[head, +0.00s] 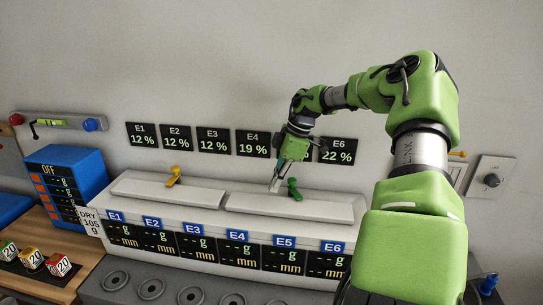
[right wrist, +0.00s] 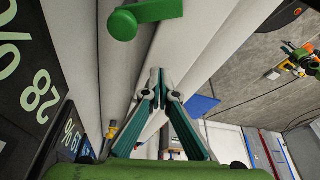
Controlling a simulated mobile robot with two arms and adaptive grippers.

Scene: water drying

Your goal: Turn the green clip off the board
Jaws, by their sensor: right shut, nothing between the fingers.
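The green clip (head: 294,188) stands at the back edge of the right white board (head: 318,209), on top of the long white unit. My right gripper (head: 276,184) points down just to the left of the clip, its fingers shut and empty. In the right wrist view the clip's round green end and arm (right wrist: 125,23) show at the top, beyond and apart from the shut fingertips (right wrist: 160,80). I cannot tell whether the fingers touch the board. My left gripper is not in view.
A yellow clip (head: 175,175) stands on the left white board (head: 150,192). Percent displays (head: 253,143) hang on the wall behind; my arm hides one. A blue box (head: 68,183) and colored cubes (head: 32,258) are at the left. A wall switch (head: 491,180) is at the right.

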